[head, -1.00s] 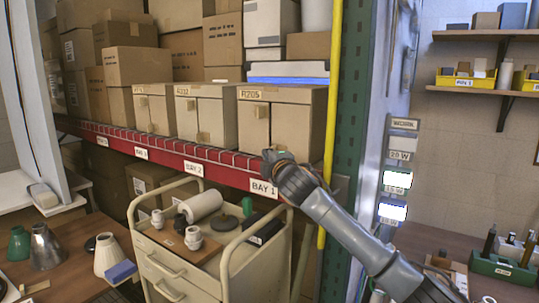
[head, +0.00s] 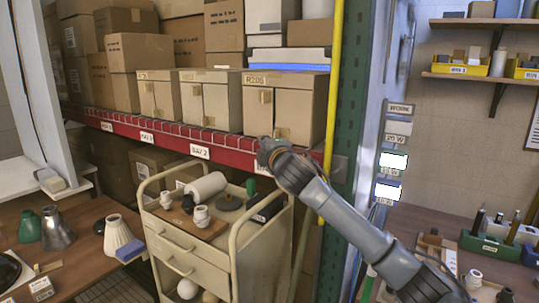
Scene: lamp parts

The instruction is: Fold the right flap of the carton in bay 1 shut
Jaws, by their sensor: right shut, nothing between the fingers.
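The bay 1 carton (head: 298,112) is a tan box marked R205 on the shelf, rightmost of the row, beside the yellow post. Its front shows two panels with a vertical seam and a small tape tab on the left one. The right flap (head: 296,117) looks about flush with the front; any small gap is too small to tell. My right gripper (head: 262,148) is shut and empty, at the carton's lower front by the shelf edge. It covers part of the bay 1 label; whether it touches the carton I cannot tell. My left gripper is not in view.
The red shelf beam (head: 172,139) runs below the cartons. A yellow post (head: 332,100) and green upright stand close on the right. A cream cart (head: 190,256) with lamp parts stands below. Two similar cartons (head: 203,100) sit to the left.

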